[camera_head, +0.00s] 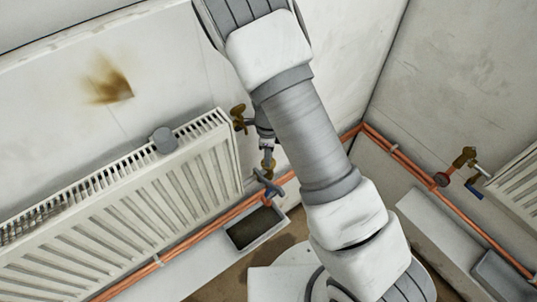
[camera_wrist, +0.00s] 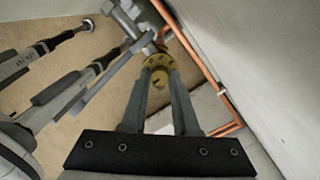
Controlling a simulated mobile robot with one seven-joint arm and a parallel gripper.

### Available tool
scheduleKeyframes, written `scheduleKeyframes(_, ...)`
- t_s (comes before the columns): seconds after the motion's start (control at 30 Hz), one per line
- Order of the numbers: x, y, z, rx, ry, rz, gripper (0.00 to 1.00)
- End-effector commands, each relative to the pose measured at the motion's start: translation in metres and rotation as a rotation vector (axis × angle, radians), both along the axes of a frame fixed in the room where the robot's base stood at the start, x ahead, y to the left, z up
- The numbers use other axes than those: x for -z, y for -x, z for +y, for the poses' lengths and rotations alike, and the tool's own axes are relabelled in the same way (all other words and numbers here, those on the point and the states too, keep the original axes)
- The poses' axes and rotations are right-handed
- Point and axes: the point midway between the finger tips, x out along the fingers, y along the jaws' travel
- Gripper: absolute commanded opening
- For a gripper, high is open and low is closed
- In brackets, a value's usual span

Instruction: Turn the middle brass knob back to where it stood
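In the wrist view my gripper (camera_wrist: 160,76) points at a brass knob (camera_wrist: 158,62) with a round flange. Its two grey fingers stand apart, with their tips at either side of the brass. I cannot tell whether they press on it. In the head view my arm covers most of the gripper. Brass fittings show at the right end of the left radiator, an upper one (camera_head: 238,117) and a lower one (camera_head: 268,166). Another brass fitting (camera_head: 465,157) sits by the right radiator. I cannot tell which one is the middle knob.
The white left radiator (camera_head: 130,215) carries a grey round piece (camera_head: 164,140). A blue-grey lever (camera_head: 268,184) sits below the lower fitting. Copper pipes (camera_head: 400,158) run along the walls. A grey trough (camera_head: 256,228) lies on the floor. The right radiator (camera_head: 515,180) is partly in view.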

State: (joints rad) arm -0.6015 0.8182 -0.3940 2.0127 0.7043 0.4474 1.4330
Motion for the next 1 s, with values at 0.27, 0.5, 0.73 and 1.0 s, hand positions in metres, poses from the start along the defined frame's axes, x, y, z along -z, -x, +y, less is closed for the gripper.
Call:
scheduleKeyframes(0.27,-0.0003,0.0000,0.0000,0.000,0.000,0.000,0.00)
scheduleKeyframes(0.5,-0.0001,-0.0001,-0.0001,-0.023,0.000,0.000,0.00)
scheduleKeyframes(0.73,0.0001,-0.0005,0.0001,-0.132,-0.001,-0.001,0.00)
scheduleKeyframes(1.0,0.0008,-0.0006,0.0002,-0.364,-0.001,-0.002,0.00)
